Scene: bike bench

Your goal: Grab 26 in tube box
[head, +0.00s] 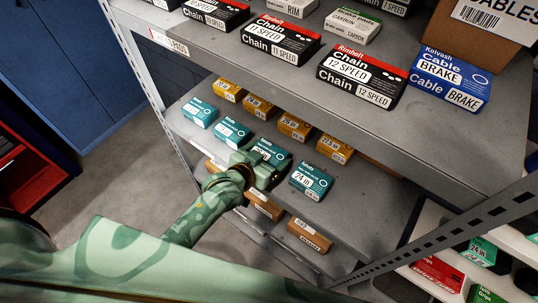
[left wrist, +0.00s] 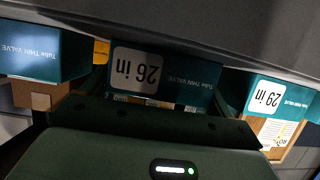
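The 26 in tube box (left wrist: 185,75) is teal with a white label and appears upside down in the left wrist view. In the head view, the teal box (head: 270,151) directly behind my left gripper is partly hidden by it. My left gripper (head: 266,166) is at this box on the middle shelf. In the left wrist view its fingers are spread, one at each side of the box. I cannot tell whether they press on it. The box still stands in line with its neighbours. My right gripper is not in view.
The 24 in box (head: 311,180) stands to the right, and teal boxes (head: 233,131) stand to the left. The 29 in box (left wrist: 275,100) is close beside the fingers. Orange boxes (head: 294,126) stand behind. The upper shelf (head: 215,45) hangs over the row.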

